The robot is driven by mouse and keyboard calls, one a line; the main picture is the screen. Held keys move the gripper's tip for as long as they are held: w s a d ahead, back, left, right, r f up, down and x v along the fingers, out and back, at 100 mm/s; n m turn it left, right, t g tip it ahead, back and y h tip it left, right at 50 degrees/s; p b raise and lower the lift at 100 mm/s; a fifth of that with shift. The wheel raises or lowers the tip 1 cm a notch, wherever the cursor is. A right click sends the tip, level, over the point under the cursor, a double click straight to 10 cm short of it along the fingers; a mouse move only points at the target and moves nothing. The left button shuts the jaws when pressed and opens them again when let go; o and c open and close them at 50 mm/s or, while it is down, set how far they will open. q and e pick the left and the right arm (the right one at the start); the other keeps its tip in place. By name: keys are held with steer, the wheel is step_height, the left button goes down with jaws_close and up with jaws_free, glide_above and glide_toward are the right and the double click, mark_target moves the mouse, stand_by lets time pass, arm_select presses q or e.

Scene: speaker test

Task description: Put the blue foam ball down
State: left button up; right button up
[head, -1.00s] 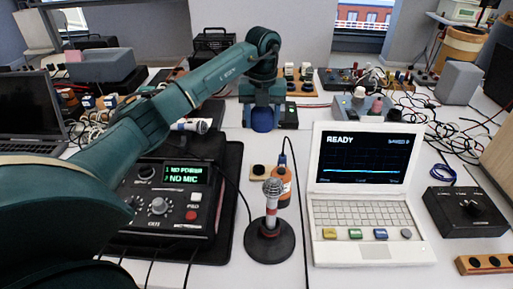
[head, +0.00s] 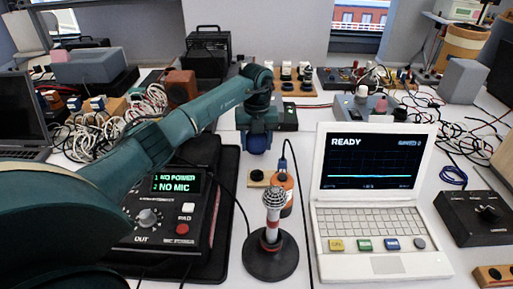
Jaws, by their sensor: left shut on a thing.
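The blue foam ball (head: 257,143) is in the jaws of my left gripper (head: 257,133), behind the microphone stand in the head view. My left arm comes in from the left and the gripper points down. The gripper is shut on the ball. The ball's upper part is hidden by the gripper, and I cannot tell whether its underside touches the table. My right gripper is not in view.
A white laptop (head: 370,240) reading "READY" is at right. A black mixer box (head: 165,215) is at left. White table shows around the gripper.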

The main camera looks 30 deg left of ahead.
arm_select(q)
steer(key=shift+f, duration=1.05)
steer(key=shift+f, duration=0.2)
steer(key=o, duration=0.7)
steer(key=shift+c, duration=0.2)
step_height(320, 180, up, 12)
steer(key=shift+r+p, duration=0.25)
steer(key=shift+p, duration=0.25)
